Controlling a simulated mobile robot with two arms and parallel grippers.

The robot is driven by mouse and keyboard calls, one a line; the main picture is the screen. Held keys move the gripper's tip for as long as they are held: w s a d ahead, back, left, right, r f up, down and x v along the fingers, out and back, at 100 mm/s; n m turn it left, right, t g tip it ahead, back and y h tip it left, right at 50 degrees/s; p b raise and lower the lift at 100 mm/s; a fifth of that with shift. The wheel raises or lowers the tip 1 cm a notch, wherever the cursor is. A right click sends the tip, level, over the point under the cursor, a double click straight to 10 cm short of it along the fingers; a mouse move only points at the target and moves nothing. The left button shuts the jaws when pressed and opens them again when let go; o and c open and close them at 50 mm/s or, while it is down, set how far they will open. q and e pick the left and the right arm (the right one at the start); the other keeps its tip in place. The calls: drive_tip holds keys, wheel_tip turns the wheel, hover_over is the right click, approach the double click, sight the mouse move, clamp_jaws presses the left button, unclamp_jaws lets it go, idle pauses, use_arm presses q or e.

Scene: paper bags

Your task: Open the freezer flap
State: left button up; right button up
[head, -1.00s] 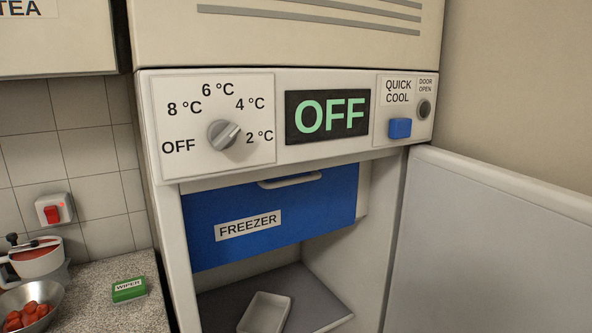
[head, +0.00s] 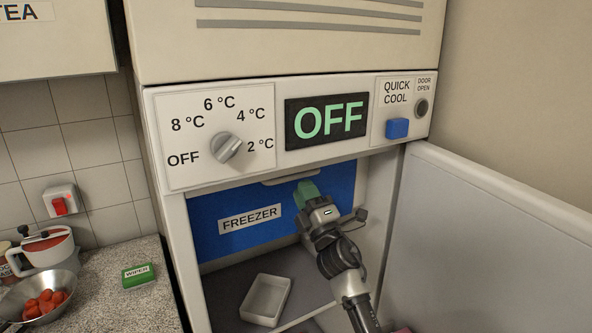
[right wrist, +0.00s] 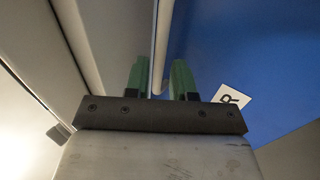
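The blue freezer flap (head: 232,206) with its FREEZER label hangs closed at the top of the fridge compartment. Its pale handle (head: 285,178) runs along the upper edge, partly covered by my right gripper. My right gripper (head: 306,187), with green fingers, is at the right end of the handle. In the right wrist view the two fingers (right wrist: 160,68) are apart, with a pale bar (right wrist: 162,40), apparently the handle, between them. A gap shows beside the bar, so the fingers do not look closed on it. My left gripper is not in view.
The fridge door (head: 490,240) stands open on the right. A control panel (head: 214,135) with a dial is just above the flap. A white tray (head: 265,298) sits on the shelf below. A counter (head: 110,300) with a bowl and green wiper box is left.

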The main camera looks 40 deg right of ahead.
sight(296, 177)
drive_tip(key=shift+p+x, duration=0.55)
drive_tip(key=shift+x, duration=1.85)
clamp_jaws()
drive_tip(key=shift+f, duration=0.1)
